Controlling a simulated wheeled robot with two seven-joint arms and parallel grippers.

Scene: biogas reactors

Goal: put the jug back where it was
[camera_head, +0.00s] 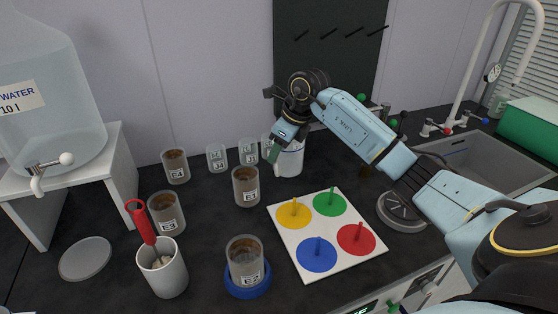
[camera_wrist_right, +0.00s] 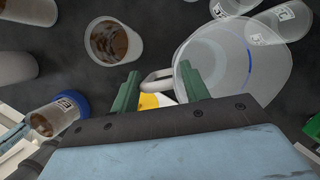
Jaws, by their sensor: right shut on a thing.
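The jug (camera_head: 290,162) is a pale, translucent vessel at the back of the dark counter, upright. My right gripper (camera_head: 275,150) reaches it from above, at its left side. In the right wrist view the jug (camera_wrist_right: 228,62) shows from above, looks empty and has a blue line inside. Its white handle (camera_wrist_right: 157,77) lies between the green fingers of my right gripper (camera_wrist_right: 160,86), which is shut on it. Whether the jug's base touches the counter is hard to tell. My left gripper is not in view.
Small glasses (camera_head: 217,158) and brown-filled beakers (camera_head: 246,187) stand left of the jug. A white board (camera_head: 283,237) with four coloured pegged discs lies in front. A white cup (camera_head: 163,270) holds a red-handled tool. A water tank (camera_head: 45,95) stands left, a sink (camera_head: 470,155) right.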

